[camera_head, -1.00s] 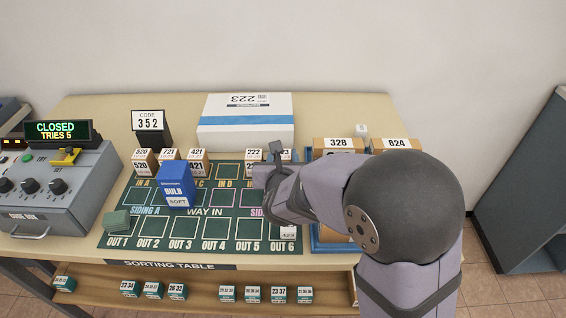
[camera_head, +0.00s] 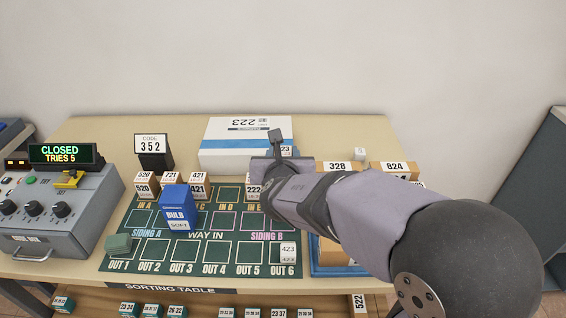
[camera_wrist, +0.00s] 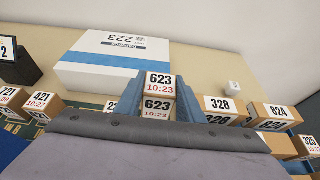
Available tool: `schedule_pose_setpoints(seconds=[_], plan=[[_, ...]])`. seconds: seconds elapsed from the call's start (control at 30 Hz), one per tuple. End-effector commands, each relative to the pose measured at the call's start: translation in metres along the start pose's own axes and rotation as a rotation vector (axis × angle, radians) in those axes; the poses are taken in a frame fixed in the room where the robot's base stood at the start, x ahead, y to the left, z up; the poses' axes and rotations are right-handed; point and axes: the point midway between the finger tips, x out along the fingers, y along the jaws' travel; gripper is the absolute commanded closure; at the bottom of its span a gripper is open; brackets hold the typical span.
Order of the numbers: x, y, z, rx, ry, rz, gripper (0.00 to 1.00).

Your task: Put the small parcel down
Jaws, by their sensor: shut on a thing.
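My gripper (camera_wrist: 158,98) is shut on a small tan parcel (camera_wrist: 158,82) with white labels reading 623 and 10:23. Its blue fingers stand on either side of the parcel. In the head view my gripper (camera_head: 272,158) is at the back right of the green sorting mat (camera_head: 190,268), in front of the big white box. I cannot tell whether the parcel touches the table below.
The big white and blue box 223 (camera_head: 235,133) is close behind. Parcels 328 (camera_wrist: 222,105) and 824 (camera_wrist: 277,112) stand to the right, with a small white cube (camera_head: 361,154) behind. A parcel 423 (camera_head: 288,252) is on OUT 6.

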Motion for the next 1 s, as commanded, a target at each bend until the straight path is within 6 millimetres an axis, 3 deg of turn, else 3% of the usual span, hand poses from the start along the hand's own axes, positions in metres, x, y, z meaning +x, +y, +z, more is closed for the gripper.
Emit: schedule_pose_setpoints(seconds=[0.27,0.47,1.0], plan=[[-0.004,0.001,0.012,-0.001,0.000,0.001,0.90],[0.007,0.010,0.030,-0.002,0.000,-0.003,0.90],[0.093,0.078,0.129,-0.001,0.002,-0.012,0.90]])
